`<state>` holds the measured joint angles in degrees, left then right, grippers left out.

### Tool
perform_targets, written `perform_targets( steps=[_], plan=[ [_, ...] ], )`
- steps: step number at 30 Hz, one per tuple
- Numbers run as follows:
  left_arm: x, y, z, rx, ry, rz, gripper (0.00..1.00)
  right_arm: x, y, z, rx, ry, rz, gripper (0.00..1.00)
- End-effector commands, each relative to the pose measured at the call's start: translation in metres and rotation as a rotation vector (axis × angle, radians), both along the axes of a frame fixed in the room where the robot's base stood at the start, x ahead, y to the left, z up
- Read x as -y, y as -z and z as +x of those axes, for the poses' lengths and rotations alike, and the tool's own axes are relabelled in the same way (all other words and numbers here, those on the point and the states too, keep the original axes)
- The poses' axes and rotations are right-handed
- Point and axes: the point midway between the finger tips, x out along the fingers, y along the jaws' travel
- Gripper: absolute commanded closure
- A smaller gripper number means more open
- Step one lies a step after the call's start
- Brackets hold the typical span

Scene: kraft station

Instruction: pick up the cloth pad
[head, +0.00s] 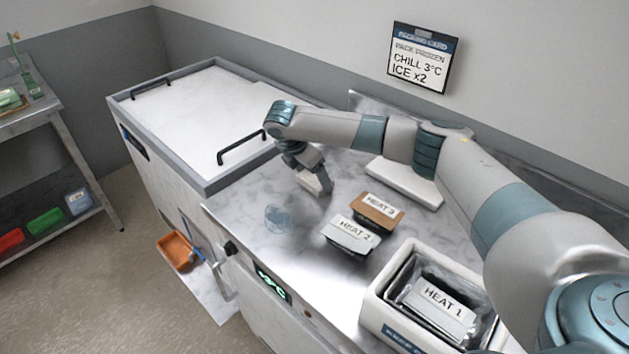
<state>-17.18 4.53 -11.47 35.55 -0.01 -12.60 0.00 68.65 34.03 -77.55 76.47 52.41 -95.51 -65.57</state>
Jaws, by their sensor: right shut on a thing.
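My right gripper (318,181) reaches over the steel counter from the right, its fingers pointing down near the freezer's side. It is shut on a small pale piece that looks like the cloth pad (309,181), partly hidden by the fingers. The pad is at or just above the counter top; I cannot tell whether it touches. My left gripper is not in view.
Right of the gripper stand boxes HEAT 3 (377,211) and HEAT 2 (351,235). HEAT 1 (440,308) lies in a lined white cooler (377,300). A white slab (405,184) lies behind. A bluish round patch (278,219) marks the counter. A freezer (196,105) adjoins left.

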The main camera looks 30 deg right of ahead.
Motion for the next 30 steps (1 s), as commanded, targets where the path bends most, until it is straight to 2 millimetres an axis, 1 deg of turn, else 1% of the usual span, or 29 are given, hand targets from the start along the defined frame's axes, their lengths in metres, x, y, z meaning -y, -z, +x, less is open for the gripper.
perform_targets(
  steps=[7, 11, 14, 18, 23, 30],
  plan=[
    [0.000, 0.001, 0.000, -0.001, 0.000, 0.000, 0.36, 0.000, -0.002, 0.000, 0.001, 0.000, 0.000, 0.46],
    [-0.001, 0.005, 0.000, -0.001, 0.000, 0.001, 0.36, 0.000, -0.008, 0.001, 0.002, 0.000, 0.002, 0.46],
    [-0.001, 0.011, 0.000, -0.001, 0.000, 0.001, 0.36, 0.000, -0.019, 0.001, 0.003, 0.001, 0.002, 0.46],
    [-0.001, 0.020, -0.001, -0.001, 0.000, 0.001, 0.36, 0.000, -0.041, 0.001, 0.003, 0.001, 0.001, 0.46],
    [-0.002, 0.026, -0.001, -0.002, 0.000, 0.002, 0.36, 0.017, -0.054, -0.023, 0.001, 0.000, 0.000, 0.46],
    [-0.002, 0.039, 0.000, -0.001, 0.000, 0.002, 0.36, 0.042, -0.082, -0.061, 0.004, 0.000, -0.001, 0.46]
  ],
)
